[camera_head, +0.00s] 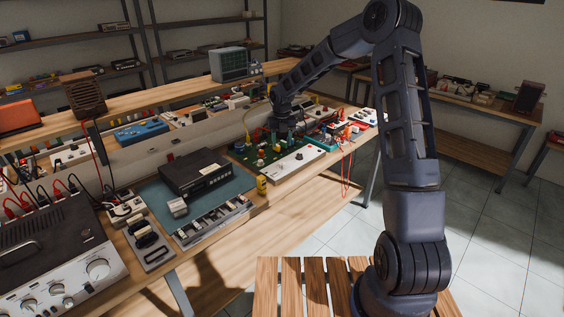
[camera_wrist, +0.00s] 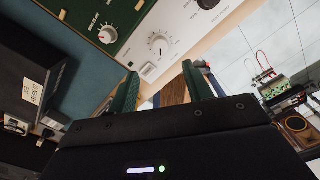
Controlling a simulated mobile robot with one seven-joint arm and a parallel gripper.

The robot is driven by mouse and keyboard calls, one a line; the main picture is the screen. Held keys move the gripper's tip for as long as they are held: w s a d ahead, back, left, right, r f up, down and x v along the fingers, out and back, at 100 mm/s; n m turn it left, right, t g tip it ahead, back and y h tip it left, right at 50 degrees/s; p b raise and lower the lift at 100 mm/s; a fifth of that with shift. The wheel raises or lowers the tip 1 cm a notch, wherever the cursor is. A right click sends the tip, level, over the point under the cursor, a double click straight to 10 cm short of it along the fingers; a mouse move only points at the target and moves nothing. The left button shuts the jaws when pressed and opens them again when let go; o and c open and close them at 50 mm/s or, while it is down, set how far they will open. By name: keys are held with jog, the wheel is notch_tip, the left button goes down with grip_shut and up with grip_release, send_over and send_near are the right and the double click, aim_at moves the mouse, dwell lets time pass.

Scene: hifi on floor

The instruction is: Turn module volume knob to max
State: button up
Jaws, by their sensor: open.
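The module shows in the head view as a green board with a white panel (camera_head: 292,162) at the bench edge. In the wrist view its white panel (camera_wrist: 178,22) carries a pale knob (camera_wrist: 159,46) with a dial scale and a black knob (camera_wrist: 207,3) at the top edge. The labels are too small to tell for sure which is the volume knob. My gripper (camera_wrist: 162,86) is open and empty, its fingers below the pale knob in the picture and apart from it. In the head view my gripper (camera_head: 284,132) is over the module.
A black box (camera_head: 195,174) lies on a blue mat left of the module. A small yellow block (camera_head: 262,185) stands near the bench edge. Red leads (camera_head: 346,165) hang at the right. A large amplifier (camera_head: 60,260) fills the near left. Open floor lies right of the bench.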

aim_at(282, 163)
notch_tip(282, 163, down, 11)
jog(key=shift+r, duration=0.2)
dwell(0.3)
jog(key=shift+c, duration=0.4)
jog(key=c, duration=0.9)
